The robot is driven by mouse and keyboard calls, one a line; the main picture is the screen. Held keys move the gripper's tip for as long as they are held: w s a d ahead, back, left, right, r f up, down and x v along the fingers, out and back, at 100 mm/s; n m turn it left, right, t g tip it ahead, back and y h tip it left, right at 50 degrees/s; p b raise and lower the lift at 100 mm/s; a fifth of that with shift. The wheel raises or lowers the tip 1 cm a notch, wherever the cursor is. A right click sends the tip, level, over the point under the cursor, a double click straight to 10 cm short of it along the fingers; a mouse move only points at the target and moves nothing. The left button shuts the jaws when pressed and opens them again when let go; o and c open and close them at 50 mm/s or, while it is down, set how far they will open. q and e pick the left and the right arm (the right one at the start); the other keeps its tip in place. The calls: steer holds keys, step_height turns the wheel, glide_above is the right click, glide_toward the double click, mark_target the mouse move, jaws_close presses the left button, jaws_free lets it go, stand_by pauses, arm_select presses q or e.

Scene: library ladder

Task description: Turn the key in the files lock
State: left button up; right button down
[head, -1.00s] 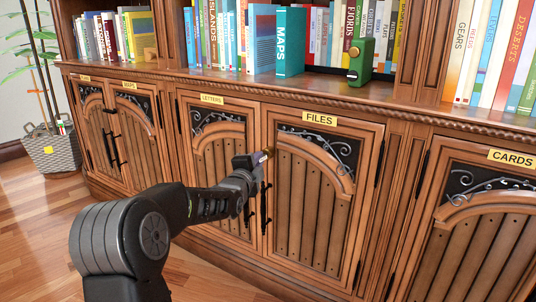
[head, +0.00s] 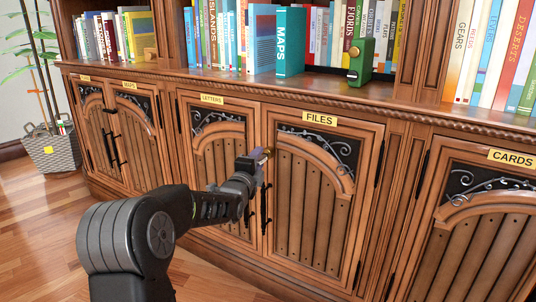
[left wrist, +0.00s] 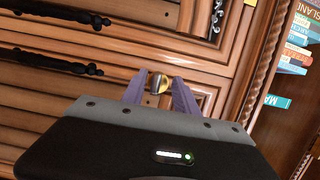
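The files door (head: 310,200) is a shut wooden door under a yellow FILES label (head: 320,118). A small brass piece, the key or lock (head: 267,152), shows at the door's upper left edge. In the left wrist view the brass piece (left wrist: 157,84) sits between the two fingertips. My left gripper (head: 258,159) is at it, with its fingers (left wrist: 158,88) on either side. The fingers stand apart, with a narrow gap seeming to show beside the brass. The key's shape and angle are too small to tell. My right gripper is not in view.
Black handles (head: 265,208) hang just below my left gripper. The letters door (head: 222,165) is to the left and the cards door (head: 470,230) to the right, both shut. Books and a green object (head: 361,61) stand on the shelf above. A plant basket (head: 52,150) stands far left.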

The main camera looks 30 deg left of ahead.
arm_select(q)
steer(key=shift+s, duration=0.1)
steer(key=p+v, duration=0.2)
steer(key=v, duration=0.5)
steer(key=shift+s, duration=0.3)
steer(key=shift+d, duration=0.15)
